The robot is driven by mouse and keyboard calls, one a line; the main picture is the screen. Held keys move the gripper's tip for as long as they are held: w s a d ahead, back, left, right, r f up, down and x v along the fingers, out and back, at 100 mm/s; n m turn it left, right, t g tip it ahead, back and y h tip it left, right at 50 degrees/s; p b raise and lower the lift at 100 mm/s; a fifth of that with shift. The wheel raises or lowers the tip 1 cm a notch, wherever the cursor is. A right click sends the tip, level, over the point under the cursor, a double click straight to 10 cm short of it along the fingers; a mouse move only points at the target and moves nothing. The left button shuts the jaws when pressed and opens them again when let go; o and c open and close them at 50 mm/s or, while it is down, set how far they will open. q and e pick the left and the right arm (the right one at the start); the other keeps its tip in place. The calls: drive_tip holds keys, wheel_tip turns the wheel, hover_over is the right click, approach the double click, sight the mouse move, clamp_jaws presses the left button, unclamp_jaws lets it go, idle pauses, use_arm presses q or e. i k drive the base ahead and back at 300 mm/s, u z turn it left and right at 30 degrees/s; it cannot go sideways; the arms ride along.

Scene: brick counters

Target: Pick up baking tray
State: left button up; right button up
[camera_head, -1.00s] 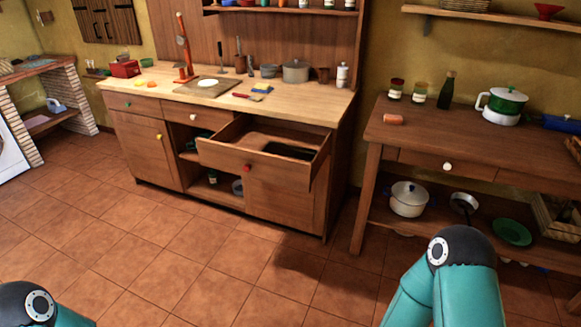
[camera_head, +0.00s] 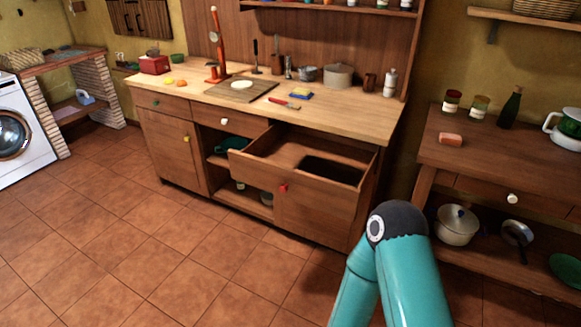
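A dark, flat rectangular thing (camera_head: 332,170) lies in the open drawer (camera_head: 250,165) of the wooden cabinet, towards the drawer's right side. It looks like the baking tray, but I cannot tell for sure. The drawer's front wall hides part of its inside. My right arm's teal links rise at the bottom, in front of the cabinet's right end. Neither my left gripper nor my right gripper is in view.
The open drawer juts out from the cabinet below the wooden counter (camera_head: 330,115). A wooden side table (camera_head: 480,150) stands to the right, with a white pot (camera_head: 456,226) on its lower shelf. The tiled floor (camera_head: 150,240) in front and to the left is clear.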

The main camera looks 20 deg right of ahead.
sight(339, 172)
drive_tip(key=z, duration=0.1)
drive_tip(key=i, duration=1.05)
drive_tip(key=z, duration=0.55)
